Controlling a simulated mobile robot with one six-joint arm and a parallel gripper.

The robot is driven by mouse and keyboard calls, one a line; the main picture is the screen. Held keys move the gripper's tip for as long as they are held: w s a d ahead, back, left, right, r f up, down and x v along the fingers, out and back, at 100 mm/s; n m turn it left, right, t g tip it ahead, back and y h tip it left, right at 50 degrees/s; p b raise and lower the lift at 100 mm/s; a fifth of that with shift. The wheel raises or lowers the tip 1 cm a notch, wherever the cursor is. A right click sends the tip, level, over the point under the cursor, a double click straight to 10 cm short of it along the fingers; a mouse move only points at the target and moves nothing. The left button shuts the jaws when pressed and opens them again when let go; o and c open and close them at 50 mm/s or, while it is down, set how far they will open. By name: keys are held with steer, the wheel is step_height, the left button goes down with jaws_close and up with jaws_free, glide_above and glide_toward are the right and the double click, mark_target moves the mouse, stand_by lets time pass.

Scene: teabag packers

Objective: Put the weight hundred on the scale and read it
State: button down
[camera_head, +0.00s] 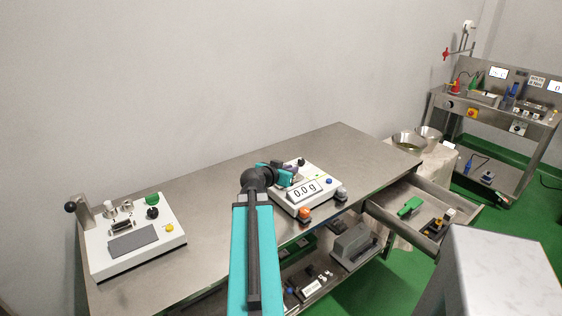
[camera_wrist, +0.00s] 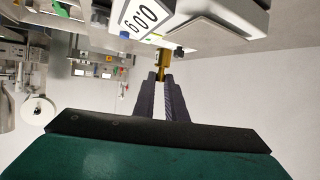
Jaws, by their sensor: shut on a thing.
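The scale (camera_head: 318,201) is a white box on the steel table, and its display (camera_head: 304,190) reads 0.0 g. The display also shows, turned over, in the wrist view (camera_wrist: 140,16). My gripper (camera_head: 289,175) is at the scale's far left side in the head view. In the wrist view my gripper (camera_wrist: 161,80) is shut on a small brass-coloured weight (camera_wrist: 163,60), close to the scale's body (camera_wrist: 215,22). I cannot tell whether the weight touches the scale, and its marking is not readable. My arm and gripper hide the weight in the head view.
A white device (camera_head: 130,240) with a grey pad and knobs stands at the table's left. An open drawer (camera_head: 375,211) at the right holds a green item (camera_head: 410,206) and dark items. Metal bowls (camera_head: 408,142) stand beyond the table. The table's far right is clear.

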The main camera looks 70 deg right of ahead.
steer(key=w+d, duration=0.2)
steer(key=w+d+p, duration=0.1)
steer(key=w+d, duration=0.1)
steer(key=w+d+p, duration=0.1)
steer(key=d, duration=0.2)
steer(key=shift+w+f, duration=0.35)
steer(key=shift+w, duration=0.05)
steer(key=shift+w+d+f, duration=0.1)
steer(key=shift+w+d, duration=0.1)
steer(key=shift+w+d+f+p, duration=0.1)
steer(key=shift+w+d+p, duration=0.2)
steer(key=shift+w+d, duration=0.1)
steer(key=shift+s+f+p, duration=0.1)
steer(key=shift+f+p, duration=0.45)
steer(key=shift+f, duration=1.15)
steer(key=shift+a+f, duration=0.1)
steer(key=shift+f, duration=0.05)
steer(key=c, duration=1.8)
jaws_free()
